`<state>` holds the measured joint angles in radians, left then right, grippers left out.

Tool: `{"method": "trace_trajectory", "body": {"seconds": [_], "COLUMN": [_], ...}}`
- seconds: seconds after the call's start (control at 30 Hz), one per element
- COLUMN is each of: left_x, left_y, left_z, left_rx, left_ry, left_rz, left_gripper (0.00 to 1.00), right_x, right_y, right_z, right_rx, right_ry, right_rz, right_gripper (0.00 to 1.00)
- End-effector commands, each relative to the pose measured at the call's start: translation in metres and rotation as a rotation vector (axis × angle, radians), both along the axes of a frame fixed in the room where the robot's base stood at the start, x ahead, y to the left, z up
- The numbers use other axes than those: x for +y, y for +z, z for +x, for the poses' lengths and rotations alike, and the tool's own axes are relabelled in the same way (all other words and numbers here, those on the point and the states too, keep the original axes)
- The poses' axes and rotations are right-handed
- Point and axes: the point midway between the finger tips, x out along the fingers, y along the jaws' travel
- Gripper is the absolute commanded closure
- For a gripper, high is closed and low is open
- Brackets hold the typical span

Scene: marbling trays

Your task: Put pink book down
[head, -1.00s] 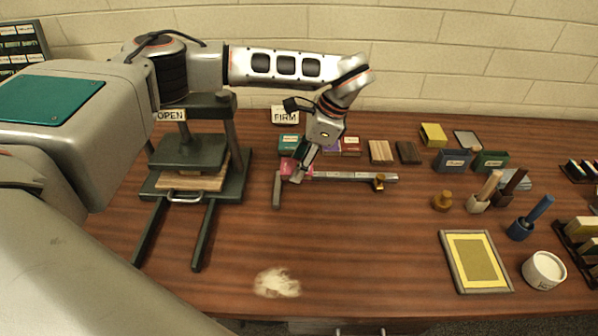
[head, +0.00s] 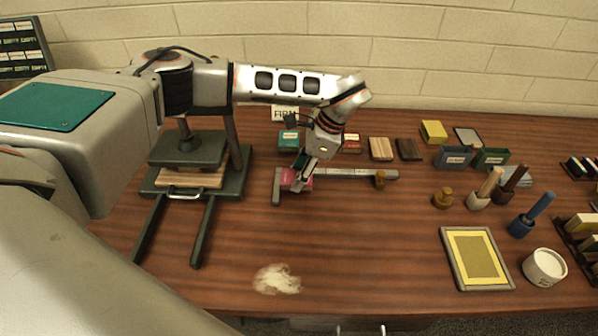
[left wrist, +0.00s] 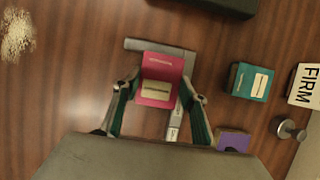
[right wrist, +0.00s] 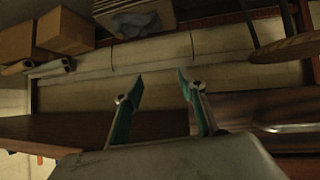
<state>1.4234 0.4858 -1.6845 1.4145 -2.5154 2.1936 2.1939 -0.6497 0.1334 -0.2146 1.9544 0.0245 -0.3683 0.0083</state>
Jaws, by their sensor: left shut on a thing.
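The pink book (head: 289,180) is in my left gripper (head: 303,175), at the corner of the L-shaped metal square on the table. In the left wrist view the pink book (left wrist: 160,80), with its cream label, sits between the two fingers and covers part of the square (left wrist: 190,62). I cannot tell whether its underside touches the table. My left gripper is shut on it. My right gripper (right wrist: 160,80) shows only in the right wrist view, open and empty, facing shelves below a tabletop.
A dark press (head: 243,180) stands just left of the square. A teal book (head: 288,141), a red book (head: 351,144) and wooden blocks (head: 381,149) stand behind it. Stamps and a yellow framed screen (head: 449,270) are at right. Pale fibres (head: 277,279) lie in front; the centre front is clear.

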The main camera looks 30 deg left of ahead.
Motion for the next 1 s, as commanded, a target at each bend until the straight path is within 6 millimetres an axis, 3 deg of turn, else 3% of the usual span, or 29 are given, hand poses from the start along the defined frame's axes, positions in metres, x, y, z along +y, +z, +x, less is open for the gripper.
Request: {"method": "trace_trajectory", "body": {"seconds": [0.07,0.1,0.17,0.63,0.8,1.0], "left_x": [0.000,0.000,0.000,0.000,-0.008,-0.023], "left_y": [-0.001,-0.001,0.000,0.009,0.033,0.073], "left_z": [0.000,0.000,0.000,0.000,0.005,0.013], "left_rx": [0.000,0.000,0.000,0.000,-0.006,-0.005], "left_ry": [0.000,0.000,0.000,0.000,0.000,0.000], "left_rz": [0.000,0.000,0.000,-0.001,0.000,0.001], "left_gripper": [0.80,0.55,0.41,0.41,0.41,0.41], "right_x": [0.001,0.001,0.000,-0.005,-0.015,-0.006], "right_y": [0.002,0.003,0.005,0.008,-0.006,-0.004], "right_z": [0.001,0.001,0.002,0.002,-0.001,0.001], "right_rx": [-0.005,-0.007,-0.010,-0.006,0.013,-0.001], "right_ry": [0.002,0.003,0.003,-0.001,-0.014,-0.005], "right_rz": [0.001,0.001,0.001,-0.008,-0.021,-0.009], "right_gripper": [0.60,0.60,0.60,0.60,0.60,0.60]}}
